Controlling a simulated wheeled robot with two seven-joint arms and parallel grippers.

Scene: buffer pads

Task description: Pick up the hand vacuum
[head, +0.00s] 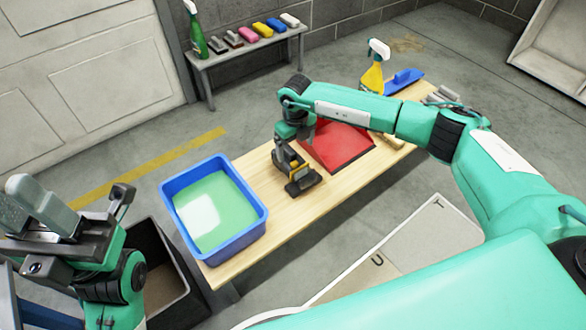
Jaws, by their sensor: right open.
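A small dark thing with yellow parts (302,185), which looks like the hand vacuum, is on the wooden table just left of the red mat. My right gripper (287,160) points down right at it and is open. The two overlap, so I cannot tell where the fingers end or whether they touch it. My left gripper (48,207) is raised at the left edge of the view, away from the table.
A blue tub (258,222) with green liquid stands at the table's near-left end. A back bench (245,48) holds a green bottle and several coloured blocks. A dark bin (160,270) stands lower left.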

